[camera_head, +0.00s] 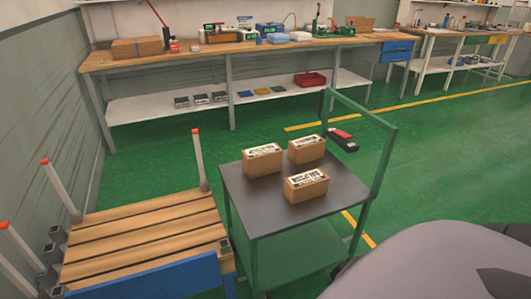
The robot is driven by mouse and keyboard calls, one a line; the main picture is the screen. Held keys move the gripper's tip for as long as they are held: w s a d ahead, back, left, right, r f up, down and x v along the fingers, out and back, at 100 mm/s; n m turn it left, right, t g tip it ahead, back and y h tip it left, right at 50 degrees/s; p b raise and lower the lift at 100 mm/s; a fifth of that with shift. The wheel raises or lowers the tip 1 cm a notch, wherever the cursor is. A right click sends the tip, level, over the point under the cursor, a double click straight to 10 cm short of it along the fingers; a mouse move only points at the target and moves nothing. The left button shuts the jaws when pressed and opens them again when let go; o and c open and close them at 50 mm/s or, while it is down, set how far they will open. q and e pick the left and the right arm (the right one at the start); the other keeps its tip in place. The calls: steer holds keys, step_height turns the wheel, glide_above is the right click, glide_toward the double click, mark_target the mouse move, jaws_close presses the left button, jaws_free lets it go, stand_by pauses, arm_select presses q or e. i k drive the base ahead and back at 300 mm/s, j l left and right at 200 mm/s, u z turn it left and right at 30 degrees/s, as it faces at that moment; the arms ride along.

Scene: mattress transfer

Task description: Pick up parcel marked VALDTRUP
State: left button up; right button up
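Three brown cardboard parcels with white printed labels stand on the dark top of a green-framed cart (240,207). One parcel (262,164) is at the back left, one (307,152) at the back right, and one (305,190) nearer the front. The label print is too small and blurred to tell which one reads VALDTRUP. The parcels stand apart from each other. Neither of my grippers shows in the view.
A wooden slatted pallet (145,235) with red-tipped posts stands left of the cart. A green handle frame (385,160) rises at the cart's right, near a red and black object (341,140). A long workbench (180,59) runs behind.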

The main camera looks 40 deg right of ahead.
mark_target(261, 161)
steer(key=i+u, duration=0.1)
steer(key=i, duration=0.35)
steer(key=i+l+u, duration=0.1)
steer(key=i, duration=0.4)
steer(key=u, duration=8.85)
